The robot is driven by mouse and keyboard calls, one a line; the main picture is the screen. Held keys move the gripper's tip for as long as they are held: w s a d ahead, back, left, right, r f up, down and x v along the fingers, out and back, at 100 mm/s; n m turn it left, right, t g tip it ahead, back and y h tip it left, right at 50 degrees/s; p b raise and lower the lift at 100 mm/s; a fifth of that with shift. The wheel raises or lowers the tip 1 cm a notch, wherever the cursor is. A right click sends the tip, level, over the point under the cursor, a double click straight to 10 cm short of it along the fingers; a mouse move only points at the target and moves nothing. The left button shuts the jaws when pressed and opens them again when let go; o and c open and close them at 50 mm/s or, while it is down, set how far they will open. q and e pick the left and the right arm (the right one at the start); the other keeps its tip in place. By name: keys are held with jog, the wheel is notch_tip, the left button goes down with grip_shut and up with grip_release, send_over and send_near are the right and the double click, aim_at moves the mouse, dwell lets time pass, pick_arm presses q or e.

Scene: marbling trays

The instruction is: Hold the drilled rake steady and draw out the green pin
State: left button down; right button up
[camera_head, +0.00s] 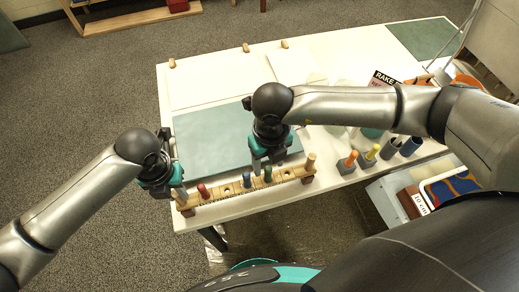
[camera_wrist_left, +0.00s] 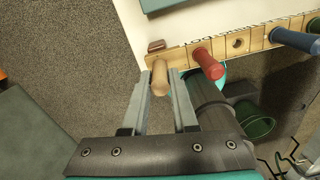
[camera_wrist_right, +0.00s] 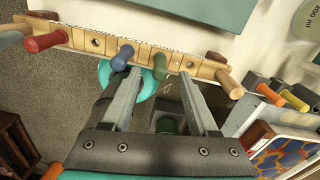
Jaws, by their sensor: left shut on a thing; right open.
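The drilled rake (camera_head: 225,198) is a pale wooden bar along the table's front edge, with a row of holes and a wooden peg at each end. The green pin (camera_head: 268,174) stands in it, right of the blue pin (camera_head: 247,180); the red pin (camera_head: 203,191) is further left. My left gripper (camera_head: 180,194) is shut on the rake's left wooden peg (camera_wrist_left: 160,78). My right gripper (camera_head: 263,166) is open; in the right wrist view the green pin (camera_wrist_right: 160,66) shows between its fingertips, the blue pin (camera_wrist_right: 122,57) close by the left finger. Contact cannot be told.
Right of the rake stand an orange peg (camera_head: 351,159) and a yellow peg (camera_head: 373,152) in dark holders, with dark cups (camera_head: 392,147) beside them. A teal tray (camera_head: 205,150) lies behind the rake. The rake's right wooden peg (camera_head: 311,161) stands free.

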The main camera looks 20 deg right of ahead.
aim_at(268, 168)
jog(key=shift+f, duration=2.3)
grip_shut()
dwell(0.4)
